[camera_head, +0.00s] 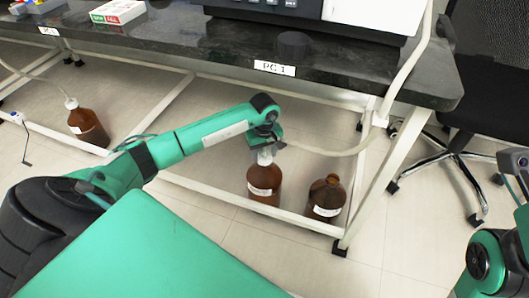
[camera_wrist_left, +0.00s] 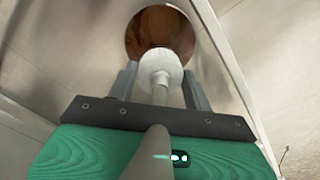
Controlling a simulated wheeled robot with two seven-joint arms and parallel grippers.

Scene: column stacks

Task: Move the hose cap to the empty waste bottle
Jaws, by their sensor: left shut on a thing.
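The white hose cap (camera_head: 265,157) sits at the mouth of a brown waste bottle (camera_head: 264,180) below the bench. My left gripper (camera_head: 268,146) is at this cap from above and shut on it. In the left wrist view the cap (camera_wrist_left: 160,68) is between the two fingers of the gripper (camera_wrist_left: 160,90), with the brown bottle (camera_wrist_left: 160,25) behind it. The pale hose (camera_head: 340,151) runs from the cap to the right. A second brown bottle (camera_head: 326,198), with no cap or hose on it, stands just to the right. My right gripper is not clearly in view.
The dark bench (camera_head: 200,38) labelled PC 1 is above, with a white frame rail (camera_head: 215,190) in front of the bottles and a white leg (camera_head: 375,190) to the right. Another capped bottle (camera_head: 86,125) stands far left. A black chair (camera_head: 490,100) is at right.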

